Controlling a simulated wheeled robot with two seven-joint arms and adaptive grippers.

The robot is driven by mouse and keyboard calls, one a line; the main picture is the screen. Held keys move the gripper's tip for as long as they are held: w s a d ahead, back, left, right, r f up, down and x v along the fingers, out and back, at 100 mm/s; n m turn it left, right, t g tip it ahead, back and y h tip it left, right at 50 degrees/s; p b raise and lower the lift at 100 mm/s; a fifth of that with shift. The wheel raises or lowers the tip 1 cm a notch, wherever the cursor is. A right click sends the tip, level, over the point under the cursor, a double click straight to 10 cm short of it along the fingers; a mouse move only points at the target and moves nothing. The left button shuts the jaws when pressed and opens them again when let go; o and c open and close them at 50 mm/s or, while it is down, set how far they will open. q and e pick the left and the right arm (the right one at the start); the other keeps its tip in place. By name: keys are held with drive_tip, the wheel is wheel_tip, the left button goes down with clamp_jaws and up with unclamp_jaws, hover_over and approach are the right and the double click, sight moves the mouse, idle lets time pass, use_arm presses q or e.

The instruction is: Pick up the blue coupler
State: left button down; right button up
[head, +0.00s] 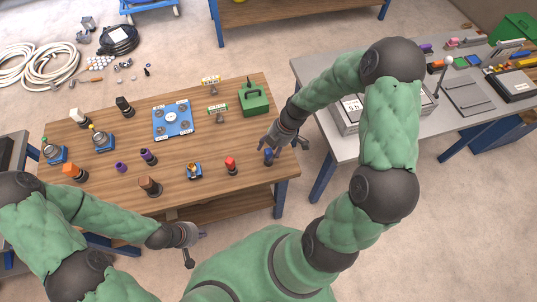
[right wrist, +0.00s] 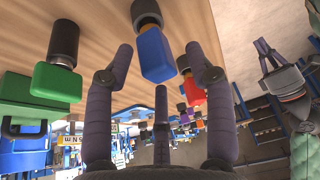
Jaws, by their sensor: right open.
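The blue coupler (head: 268,155) stands near the right edge of the wooden table, with a dark part at one end. My right gripper (head: 284,148) is open beside it. In the right wrist view the blue coupler (right wrist: 155,55) shows between the spread fingertips of my right gripper (right wrist: 165,65), with no finger seen closed on it. My left gripper (head: 194,248) hangs in front of the table's near edge, away from the coupler. Its fingers look apart, with nothing seen between them.
A red coupler (head: 231,165) stands left of the blue one; it also shows in the right wrist view (right wrist: 193,92). A green block with a dark end (right wrist: 60,75) is at the left there. A green case (head: 254,99) stands behind. A grey table (head: 395,135) is at right.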

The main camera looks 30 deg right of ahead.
clamp_jaws()
drive_tip(key=shift+r, duration=0.2)
